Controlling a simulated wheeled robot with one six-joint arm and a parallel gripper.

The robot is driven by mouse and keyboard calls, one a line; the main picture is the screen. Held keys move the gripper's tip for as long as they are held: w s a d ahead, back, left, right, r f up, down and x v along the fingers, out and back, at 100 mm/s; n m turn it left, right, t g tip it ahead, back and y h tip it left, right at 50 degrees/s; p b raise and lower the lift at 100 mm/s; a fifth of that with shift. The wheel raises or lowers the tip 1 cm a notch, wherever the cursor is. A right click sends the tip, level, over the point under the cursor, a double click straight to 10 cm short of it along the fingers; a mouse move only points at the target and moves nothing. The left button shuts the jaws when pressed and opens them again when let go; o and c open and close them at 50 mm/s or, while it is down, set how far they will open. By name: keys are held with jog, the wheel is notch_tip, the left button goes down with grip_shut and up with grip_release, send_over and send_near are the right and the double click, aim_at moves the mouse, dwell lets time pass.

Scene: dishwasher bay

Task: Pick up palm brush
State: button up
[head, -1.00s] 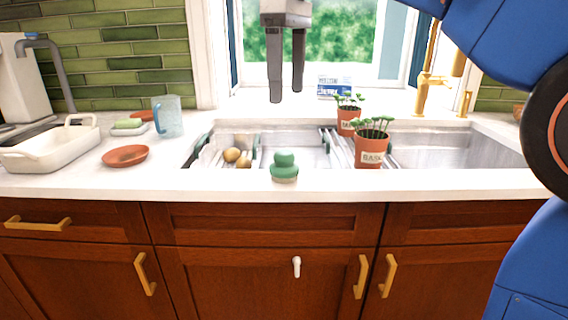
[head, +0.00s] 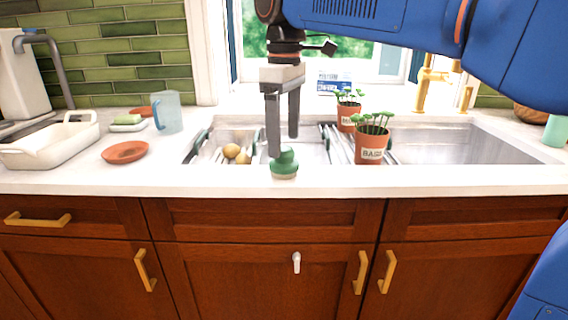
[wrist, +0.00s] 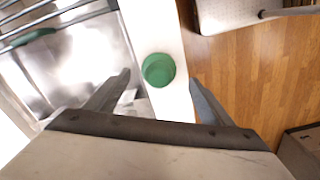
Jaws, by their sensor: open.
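The palm brush (head: 285,163) is a green, knob-topped brush with a pale base. It stands upright on the counter's front strip, before the sink. In the wrist view it is a green disc (wrist: 158,70) on the white strip, ahead of the fingertips and between their lines. My gripper (head: 283,147) points down in the head view, its fingers at and just above the brush's height; the left finger overlaps the brush's left edge in the picture. In the wrist view my gripper (wrist: 160,88) is open with nothing between its fingers. I cannot tell whether a finger touches the brush.
Behind the brush is a steel sink (head: 450,145) with a rack holding potatoes (head: 232,151). Potted plants (head: 370,148) stand to the right. A terracotta saucer (head: 125,152), blue mug (head: 168,113) and white dish (head: 50,148) are on the left. The counter right of the brush is clear.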

aim_at(284, 148)
jog(key=shift+w+f, duration=0.15)
jog(key=shift+f, duration=2.5)
jog(key=shift+c, duration=0.6)
jog(key=c, duration=1.2)
jog(key=shift+o, duration=0.2)
notch_tip(284, 148, up, 10)
jog(key=shift+r, duration=0.1)
jog(key=shift+o, duration=1.3)
